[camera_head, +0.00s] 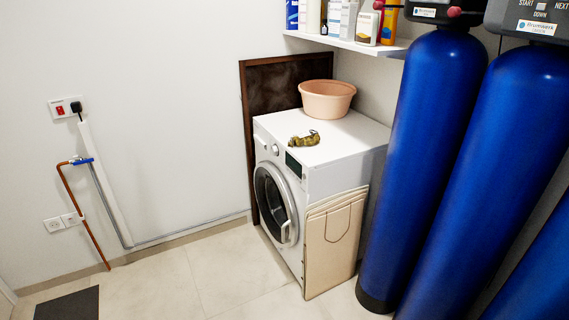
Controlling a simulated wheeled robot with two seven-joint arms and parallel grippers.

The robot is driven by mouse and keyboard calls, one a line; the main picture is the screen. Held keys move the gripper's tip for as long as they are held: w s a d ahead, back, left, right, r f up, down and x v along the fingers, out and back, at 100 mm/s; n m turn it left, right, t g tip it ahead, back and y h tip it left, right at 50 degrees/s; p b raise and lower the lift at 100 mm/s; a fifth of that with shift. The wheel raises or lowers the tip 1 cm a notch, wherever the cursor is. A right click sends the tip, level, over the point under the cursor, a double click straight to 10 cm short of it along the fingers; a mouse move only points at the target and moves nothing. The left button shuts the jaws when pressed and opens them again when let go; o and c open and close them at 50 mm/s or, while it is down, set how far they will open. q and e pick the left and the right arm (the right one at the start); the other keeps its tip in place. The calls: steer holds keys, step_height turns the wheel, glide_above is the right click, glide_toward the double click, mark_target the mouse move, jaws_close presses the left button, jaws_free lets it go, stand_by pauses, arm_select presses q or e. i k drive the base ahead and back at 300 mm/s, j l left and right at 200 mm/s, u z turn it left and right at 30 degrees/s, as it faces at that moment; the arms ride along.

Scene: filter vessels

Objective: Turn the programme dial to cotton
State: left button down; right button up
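A white washing machine (323,150) stands against the back wall, turned so that its front faces left. Its round programme dial (275,150) is on the upper front panel, left of a dark display (294,164). The dial's markings and setting are too small to read. The round door (272,203) below looks shut. Neither of my grippers is in view.
A pink basin (327,98) and a small yellow-brown object (304,139) sit on the machine's top. A beige board or bag (334,240) leans on its right side. Tall blue vessels (425,150) crowd the right. Floor in front (190,285) is clear.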

mark_target(273, 148)
steer(key=i+j, duration=0.25)
steer(key=i, duration=0.2)
steer(key=i+j, duration=0.25)
steer(key=i, duration=0.25)
steer(key=i+j+u, duration=0.1)
steer(key=i, duration=0.35)
steer(key=i+j, duration=0.3)
steer(key=i, duration=0.15)
steer(key=i+j+u, duration=0.1)
steer(key=i, duration=0.4)
steer(key=i+j, duration=0.3)
steer(key=i, duration=0.15)
